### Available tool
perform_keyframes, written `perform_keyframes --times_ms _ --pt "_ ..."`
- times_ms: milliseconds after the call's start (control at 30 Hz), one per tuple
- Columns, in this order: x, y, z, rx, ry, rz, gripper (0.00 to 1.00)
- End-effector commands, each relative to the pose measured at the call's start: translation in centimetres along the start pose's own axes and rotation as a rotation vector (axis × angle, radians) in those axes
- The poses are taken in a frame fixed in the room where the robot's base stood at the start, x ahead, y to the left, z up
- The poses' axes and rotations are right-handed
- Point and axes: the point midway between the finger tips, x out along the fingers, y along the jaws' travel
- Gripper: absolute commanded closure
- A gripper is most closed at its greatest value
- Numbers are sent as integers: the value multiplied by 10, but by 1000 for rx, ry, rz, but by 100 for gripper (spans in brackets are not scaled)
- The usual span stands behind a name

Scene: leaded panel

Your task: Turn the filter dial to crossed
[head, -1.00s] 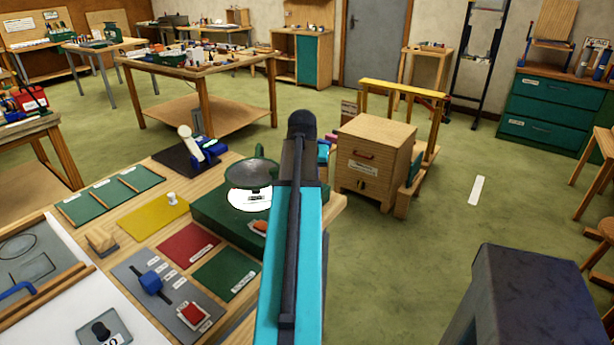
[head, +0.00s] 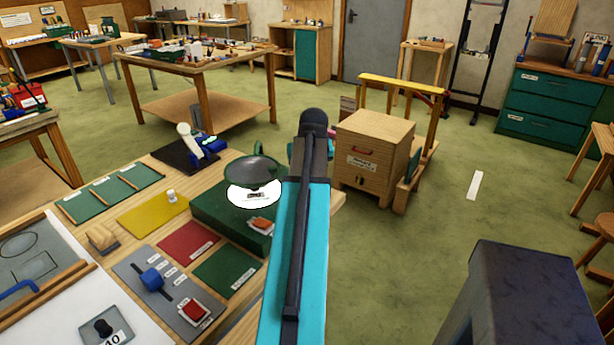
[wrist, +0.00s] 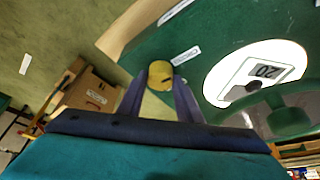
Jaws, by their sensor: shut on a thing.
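The filter dial is a yellow round knob (wrist: 160,72) in the wrist view, at the edge of a green box (wrist: 140,45). My gripper (wrist: 160,92) is shut on this knob, with one dark finger on each side. A small white label (wrist: 186,55) lies beside the knob; its lettering is too small to read surely. In the head view the green box (head: 222,217) stands on the bench, and my arm hides the knob and my fingers. The dial's pointing direction cannot be told.
A white disc (wrist: 228,80) with a card marked 20 lies on the box, under a dark green round frame (wrist: 290,118). An orange piece (head: 262,224) sits on the box's front. A wooden cabinet (head: 375,150) stands close beyond my arm. The floor to the right is mostly clear.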

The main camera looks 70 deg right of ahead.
Motion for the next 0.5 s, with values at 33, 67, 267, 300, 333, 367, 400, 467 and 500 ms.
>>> perform_keyframes --times_ms 33,67,267,300,333,367,400,467,500 --pt "0 -1 -1 0 3 -1 90" --pt "0 -1 -1 0 3 -1 90" --pt "0 0 -1 1 2 -1 50" --pt "0 0 -1 1 1 0 50" --pt "0 0 0 1 1 0 50" --pt "0 0 0 1 1 0 50" --pt "0 0 0 1 1 0 50" --pt "0 0 0 1 1 0 50" --pt "-1 0 0 1 1 0 50"
